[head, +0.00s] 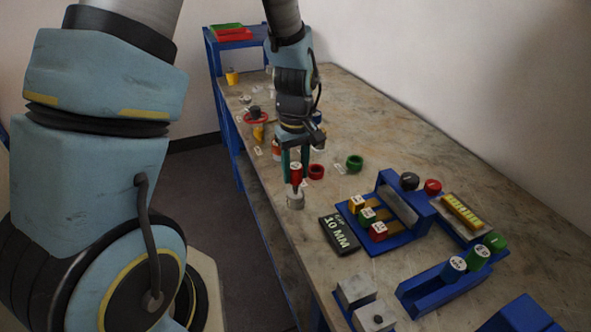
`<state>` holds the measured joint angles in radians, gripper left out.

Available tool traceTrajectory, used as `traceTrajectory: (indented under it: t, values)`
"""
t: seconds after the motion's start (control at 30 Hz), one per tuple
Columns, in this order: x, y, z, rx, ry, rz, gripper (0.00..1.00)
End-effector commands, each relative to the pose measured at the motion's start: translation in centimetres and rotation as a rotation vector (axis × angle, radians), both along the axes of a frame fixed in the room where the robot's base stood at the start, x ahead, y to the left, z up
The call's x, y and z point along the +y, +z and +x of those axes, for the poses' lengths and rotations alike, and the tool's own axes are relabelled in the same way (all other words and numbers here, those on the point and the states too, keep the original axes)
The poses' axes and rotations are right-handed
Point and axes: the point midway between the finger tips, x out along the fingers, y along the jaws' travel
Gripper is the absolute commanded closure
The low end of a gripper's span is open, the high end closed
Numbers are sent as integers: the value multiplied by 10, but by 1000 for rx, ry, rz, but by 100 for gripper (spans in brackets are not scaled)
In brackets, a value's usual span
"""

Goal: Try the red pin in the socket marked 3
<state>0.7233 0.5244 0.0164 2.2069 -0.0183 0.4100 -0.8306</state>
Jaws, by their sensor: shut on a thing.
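My gripper (295,174) points down over the near left part of the workbench, shut on the red pin (296,175). The pin is upright with a pale mark on it. Its lower end is right at the top of a small grey round socket (295,202); I cannot tell whether it is just above or slightly inside. A red ring-shaped socket (316,172) and a green one (355,163) stand to the right, with small pale tags by them. The tags are too small to read, so I cannot tell which socket is marked 3.
A black block marked 10 MM (339,233) lies right of the grey socket. Grey blocks (356,289) sit at the front. The bench's back right is clear.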

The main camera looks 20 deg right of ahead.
Motion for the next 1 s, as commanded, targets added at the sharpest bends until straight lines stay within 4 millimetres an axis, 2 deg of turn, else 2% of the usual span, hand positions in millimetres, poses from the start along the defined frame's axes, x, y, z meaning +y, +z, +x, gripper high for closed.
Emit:
traceTrajectory:
  t: [0.57, 1.0]
  values:
    - [0, -9, 0, 0, 0, 0, 100]
    - [0, -8, 0, 0, 0, 0, 100]
